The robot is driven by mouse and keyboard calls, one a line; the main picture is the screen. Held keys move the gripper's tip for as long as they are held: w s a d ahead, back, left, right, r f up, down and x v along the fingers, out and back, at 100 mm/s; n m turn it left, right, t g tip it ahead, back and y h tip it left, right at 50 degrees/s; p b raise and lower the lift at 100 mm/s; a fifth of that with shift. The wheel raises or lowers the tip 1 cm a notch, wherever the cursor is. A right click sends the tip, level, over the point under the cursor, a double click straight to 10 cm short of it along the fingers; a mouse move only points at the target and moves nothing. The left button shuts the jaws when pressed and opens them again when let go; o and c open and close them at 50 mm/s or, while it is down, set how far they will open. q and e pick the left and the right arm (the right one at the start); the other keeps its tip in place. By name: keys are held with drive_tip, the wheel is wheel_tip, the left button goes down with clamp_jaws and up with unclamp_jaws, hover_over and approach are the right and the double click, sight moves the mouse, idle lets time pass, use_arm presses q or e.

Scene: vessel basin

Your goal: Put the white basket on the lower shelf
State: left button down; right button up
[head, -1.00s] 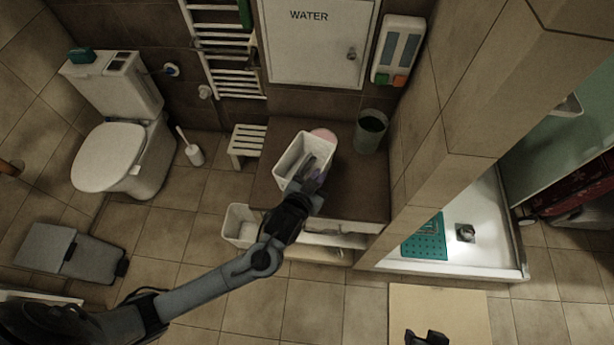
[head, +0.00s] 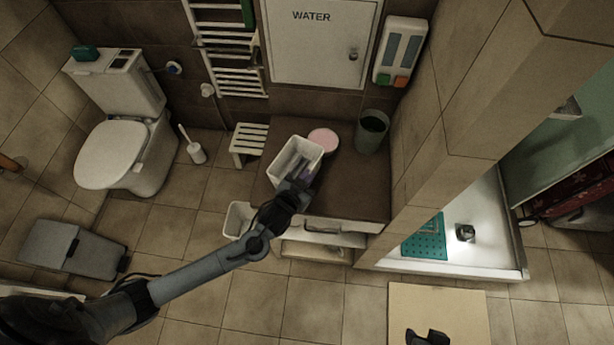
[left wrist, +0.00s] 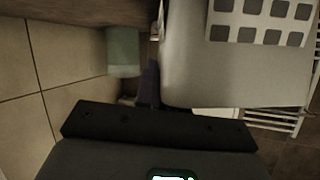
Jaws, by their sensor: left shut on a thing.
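The white basket (head: 285,166) is over the left part of the dark countertop in the head view, tilted, with its open mouth showing. In the left wrist view the basket (left wrist: 235,75) fills the upper right, with square holes in one part. My left gripper (head: 295,190) is shut on the basket's near side; its fingertips are mostly hidden. The lower shelf (head: 312,252) shows as a pale board under the countertop, near the floor; its inside is mostly hidden. A dark piece at the bottom edge seems to be my right gripper (head: 428,337); its fingers are unclear.
On the countertop (head: 350,190) stand a pink round thing (head: 323,140) and a dark green bin (head: 371,132). A white container (head: 238,220) is at the cabinet's left side. A white stool (head: 249,142) stands left. A tiled wall (head: 405,205) bounds the right.

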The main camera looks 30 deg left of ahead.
use_arm(q)
drive_tip(key=shift+f, duration=0.15)
drive_tip(key=c, duration=1.2)
unclamp_jaws()
drive_tip(key=shift+c, duration=0.2)
drive_tip(key=shift+r, duration=0.2)
drive_tip(key=s+r+g, duration=0.1)
drive_tip(key=s+g, duration=0.1)
drive_tip(key=s, duration=0.6)
drive_tip(key=s+d+r+g, duration=0.1)
drive_tip(key=s+r+g, duration=0.1)
drive_tip(key=s, duration=0.6)
drive_tip(key=shift+d+r+g+h, duration=0.25)
drive_tip(key=shift+g+h, duration=0.05)
drive_tip(key=shift+h, duration=0.1)
drive_tip(key=s+a+g, duration=0.1)
drive_tip(key=s, duration=0.2)
drive_tip(key=s+g, duration=0.2)
drive_tip(key=s, duration=0.1)
drive_tip(key=s+a+g, duration=0.1)
drive_tip(key=s+g, duration=0.1)
drive_tip(key=s, duration=0.2)
drive_tip(key=shift+a+r+y, duration=0.3)
drive_tip(key=shift+a+r, duration=0.05)
drive_tip(key=shift+r, duration=0.05)
